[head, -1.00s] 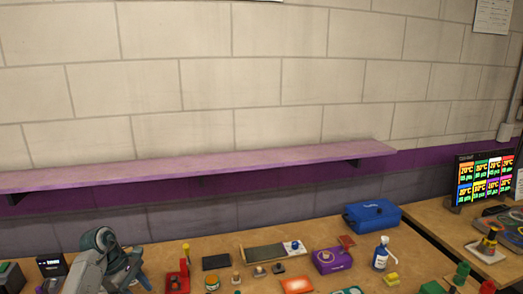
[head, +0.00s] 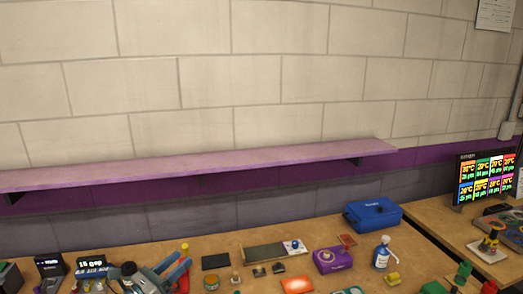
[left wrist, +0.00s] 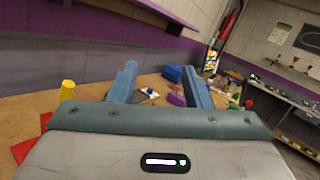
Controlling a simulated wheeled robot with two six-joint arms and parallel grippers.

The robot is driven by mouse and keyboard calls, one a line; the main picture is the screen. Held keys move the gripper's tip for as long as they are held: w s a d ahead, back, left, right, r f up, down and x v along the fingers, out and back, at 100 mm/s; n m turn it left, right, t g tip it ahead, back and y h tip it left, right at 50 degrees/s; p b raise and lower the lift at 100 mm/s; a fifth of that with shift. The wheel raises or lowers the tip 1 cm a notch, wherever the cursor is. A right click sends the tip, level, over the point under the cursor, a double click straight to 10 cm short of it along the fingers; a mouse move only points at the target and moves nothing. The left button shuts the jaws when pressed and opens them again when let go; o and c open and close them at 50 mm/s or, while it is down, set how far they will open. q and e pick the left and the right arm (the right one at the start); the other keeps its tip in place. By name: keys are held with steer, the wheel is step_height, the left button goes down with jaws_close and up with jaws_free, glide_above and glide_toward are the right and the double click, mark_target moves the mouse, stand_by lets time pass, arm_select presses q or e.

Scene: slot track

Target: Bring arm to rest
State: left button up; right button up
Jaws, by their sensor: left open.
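My left gripper (head: 178,272) is low at the left of the head view, over the front part of the wooden bench. Its two blue fingers are apart and nothing is between them. In the left wrist view the open fingers (left wrist: 160,85) point out over the bench, with free air between them. A slot track board (head: 264,253) with a blue-and-white knob (head: 293,246) at its right end lies on the bench, right of the gripper and apart from it. My right gripper is in neither view.
A red stand with a yellow top (head: 185,247) is close beside the left gripper. Small display boxes (head: 92,265) stand left of it. A black pad (head: 215,261), purple box (head: 332,260), blue case (head: 373,214) and spray bottle (head: 382,252) are further right. A shelf (head: 200,168) runs above.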

arm_select(q)
steer(key=s+a+n+t+y, duration=0.65)
steer(key=n+y, duration=0.65)
steer(key=n, duration=0.8)
steer(key=s+a+f+n+g+y, duration=0.55)
steer(key=s+f+n+g, duration=0.25)
steer(key=n, duration=0.3)
steer(key=s+d+f+n+g+h, duration=0.2)
steer(key=s+f+n+g, duration=0.15)
steer(key=s, duration=0.45)
steer(key=s+d+f+n+g+h, duration=0.2)
steer(key=s+d+f+g, duration=0.15)
steer(key=s, duration=0.35)
steer(key=s+d+f+n+g+h, duration=0.15)
steer(key=s+f+g, duration=0.25)
steer(key=s, duration=0.4)
steer(key=a+f+n+g+b, duration=0.1)
steer(key=a+f+b, duration=0.2)
steer(key=f, duration=3.1)
steer(key=s+a+f+g+b, duration=0.1)
steer(key=s+f+b, duration=0.1)
steer(key=s+f, duration=1.6)
step_height(320, 180, down, 2)
steer(key=shift+f, duration=0.25)
steer(key=shift+s+a, duration=0.1)
